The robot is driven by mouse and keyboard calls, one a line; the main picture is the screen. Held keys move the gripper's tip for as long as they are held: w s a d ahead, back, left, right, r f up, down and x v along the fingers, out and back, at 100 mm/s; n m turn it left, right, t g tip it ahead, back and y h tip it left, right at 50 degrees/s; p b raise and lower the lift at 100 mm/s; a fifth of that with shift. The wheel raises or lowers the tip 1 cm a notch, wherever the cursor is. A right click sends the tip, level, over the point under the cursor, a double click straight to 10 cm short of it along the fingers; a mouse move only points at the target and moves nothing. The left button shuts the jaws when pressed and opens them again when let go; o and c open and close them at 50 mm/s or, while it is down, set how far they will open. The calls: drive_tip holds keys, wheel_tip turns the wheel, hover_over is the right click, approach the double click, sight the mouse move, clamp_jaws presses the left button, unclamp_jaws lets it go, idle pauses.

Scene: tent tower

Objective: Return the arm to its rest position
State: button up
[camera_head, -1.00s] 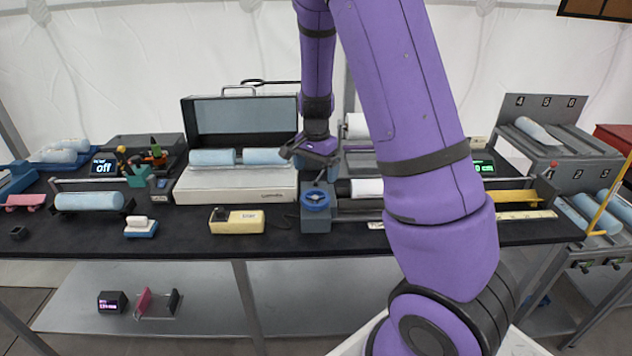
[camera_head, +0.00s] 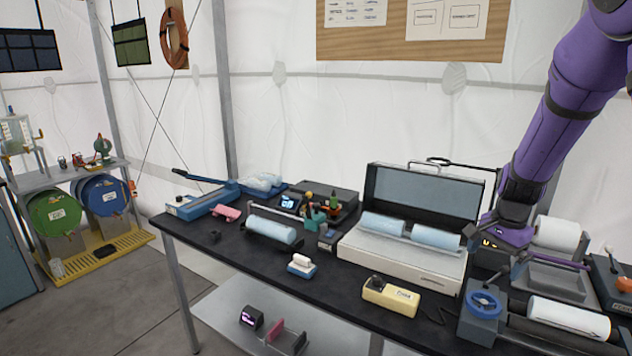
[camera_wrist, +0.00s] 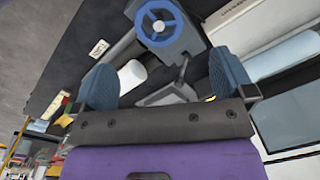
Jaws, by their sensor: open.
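My purple arm (camera_head: 560,110) comes down from the upper right of the head view. My gripper (camera_head: 482,236) is just right of the open grey case, above the black table (camera_head: 350,295). In the wrist view my gripper (camera_wrist: 165,88) has its two blue fingers wide apart, with nothing between them touching either one. A blue handwheel on a grey block (camera_wrist: 160,22) shows beyond the fingers; the same handwheel is at the lower right of the head view (camera_head: 484,303).
The open case (camera_head: 400,272) holds two light-blue rolls. A yellow box (camera_head: 391,296) lies in front of it. White rolls (camera_head: 568,317) lie right of the handwheel. Bare floor lies between stand and table.

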drive_tip(key=s+a+r+n+t, duration=0.1)
drive_tip(key=s+a+r+n, duration=0.2)
drive_tip(key=s+r, duration=0.3)
drive_tip(key=s+a+r+n+t, duration=0.2)
drive_tip(key=s+a+r+n, duration=0.2)
drive_tip(key=s+r, duration=0.3)
drive_tip(key=s+a+r+n+t, duration=0.1)
drive_tip(key=s+a+r+n, duration=0.3)
drive_tip(key=s+r, duration=0.3)
drive_tip(key=s+n, duration=0.1)
drive_tip(key=s, duration=0.4)
drive_tip(key=shift+s+a+n+t, duration=0.15)
drive_tip(key=shift+a+n+t, duration=0.1)
drive_tip(key=shift+n+t, duration=0.15)
drive_tip(key=shift+r, duration=0.1)
